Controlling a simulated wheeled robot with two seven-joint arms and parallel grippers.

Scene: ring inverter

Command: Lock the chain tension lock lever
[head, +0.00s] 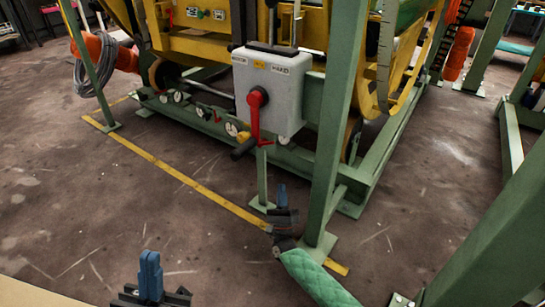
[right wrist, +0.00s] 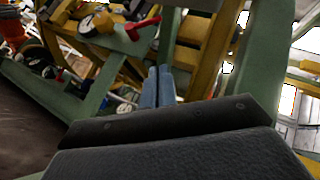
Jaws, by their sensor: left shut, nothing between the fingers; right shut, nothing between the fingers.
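The red lever (head: 257,112) is mounted on the front of a grey box (head: 283,90) with small labels on it. Its arm hangs down from a round hub. A red lever part (right wrist: 143,22) also shows in the right wrist view, above and left of the fingers. My right gripper (head: 282,190) is shut and empty, below and a little right of the lever, clear of it. Its blue fingers (right wrist: 158,72) show together in the right wrist view. My left gripper (head: 150,258) is shut and empty, low in the head view, far from the lever.
A green post (head: 338,120) stands just right of the grey box, close to my right arm. A black-ended bar (head: 243,148) sticks out below the lever. Yellow machinery (head: 200,45) is behind. A yellow floor line (head: 180,175) crosses the open floor on the left.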

